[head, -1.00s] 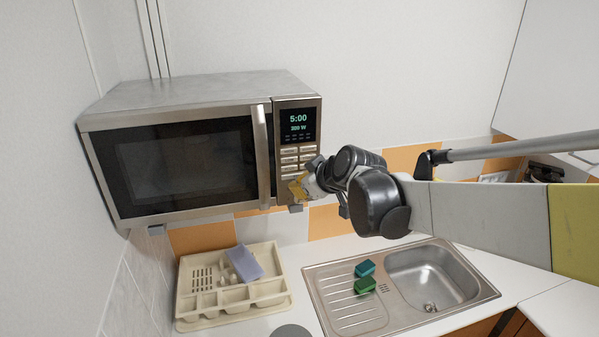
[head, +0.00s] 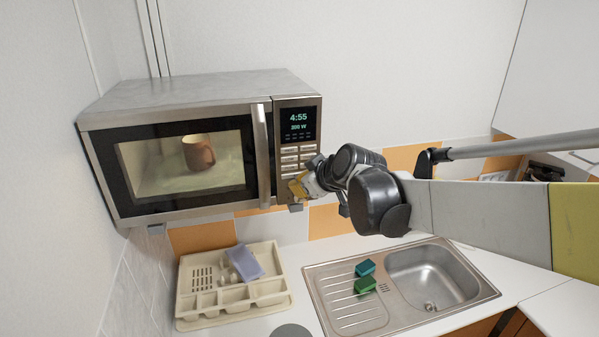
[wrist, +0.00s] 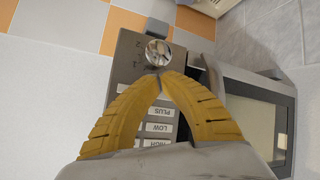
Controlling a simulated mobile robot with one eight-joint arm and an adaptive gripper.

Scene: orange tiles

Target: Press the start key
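The microwave (head: 190,86) has its door shut. Its display (head: 299,121) reads 4:55 and 300 W, and its inside is lit, with a brown mug (head: 198,152) showing through the window. The key panel is at the right of the door. In the wrist view it appears upside down, with keys labelled PLUS (wrist: 161,112), LOW and HIGH and a round metal knob (wrist: 158,53). My gripper (head: 297,187) is at the lower part of the panel. In the wrist view its yellow fingertips (wrist: 160,77) meet, empty, just beside the knob. No key labelled start is readable; the fingers hide part of the panel.
Below the microwave is a cream cutlery tray (head: 187,309) with a lilac item (head: 246,262) on it. A steel sink (head: 433,278) with a teal sponge (head: 366,267) and a green sponge (head: 365,286) on its drainer is to the right.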

